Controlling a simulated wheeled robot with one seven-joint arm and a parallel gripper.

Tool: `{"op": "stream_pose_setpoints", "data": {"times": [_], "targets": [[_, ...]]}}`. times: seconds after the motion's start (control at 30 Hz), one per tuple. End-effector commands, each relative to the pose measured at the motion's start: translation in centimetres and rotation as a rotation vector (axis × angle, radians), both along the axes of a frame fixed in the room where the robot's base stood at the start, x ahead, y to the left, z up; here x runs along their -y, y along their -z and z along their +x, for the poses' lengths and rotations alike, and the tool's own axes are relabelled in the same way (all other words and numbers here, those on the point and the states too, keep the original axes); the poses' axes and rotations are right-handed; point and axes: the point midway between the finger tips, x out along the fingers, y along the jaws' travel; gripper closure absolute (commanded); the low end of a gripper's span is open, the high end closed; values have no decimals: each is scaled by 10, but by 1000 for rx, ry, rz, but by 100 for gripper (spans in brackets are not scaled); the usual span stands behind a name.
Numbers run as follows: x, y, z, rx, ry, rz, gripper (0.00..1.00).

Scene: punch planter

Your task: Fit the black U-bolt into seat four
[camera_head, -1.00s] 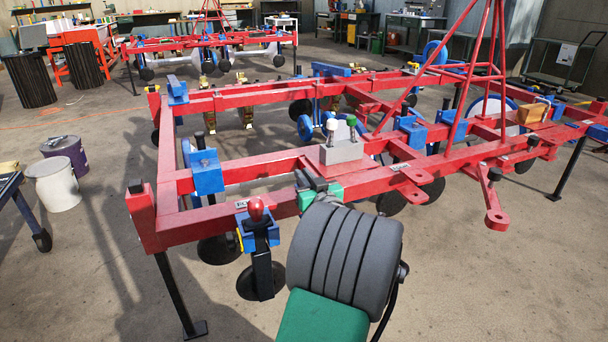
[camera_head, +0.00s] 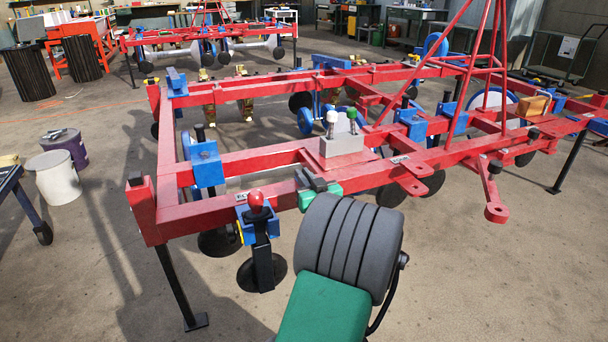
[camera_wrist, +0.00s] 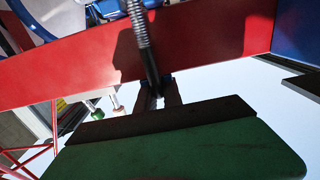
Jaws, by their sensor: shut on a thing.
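The black U-bolt (camera_wrist: 142,38) is in my gripper (camera_wrist: 157,94) in the wrist view. One threaded leg shows, reaching up in front of a red beam (camera_wrist: 205,40); the rest is hidden by the fingers or out of frame. In the head view my gripper (camera_head: 316,182) is at the front red beam (camera_head: 200,222) of the planter, partly hidden behind my dark ribbed wrist. The U-bolt cannot be made out there. I cannot tell whether it touches the beam, nor which place is seat four.
A blue bracket with a red knob (camera_head: 256,201) stands on the front beam left of my gripper. A grey block (camera_head: 341,146) with white and green knobs sits behind it. A white bucket (camera_head: 55,179) stands at left on open floor.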

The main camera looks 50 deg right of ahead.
Motion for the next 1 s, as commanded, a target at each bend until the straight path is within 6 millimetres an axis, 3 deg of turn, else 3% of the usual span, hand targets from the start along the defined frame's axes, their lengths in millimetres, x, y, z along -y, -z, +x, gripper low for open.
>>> {"op": "stream_pose_setpoints", "data": {"times": [0.2,0.23,0.53,0.8,1.0], "targets": [[0,5,0,-1,0,-1,100],[0,5,0,-1,0,-2,88],[-1,7,0,-3,-1,3,64],[-3,9,-4,-6,0,8,64],[-19,8,-37,-5,7,11,64]]}}
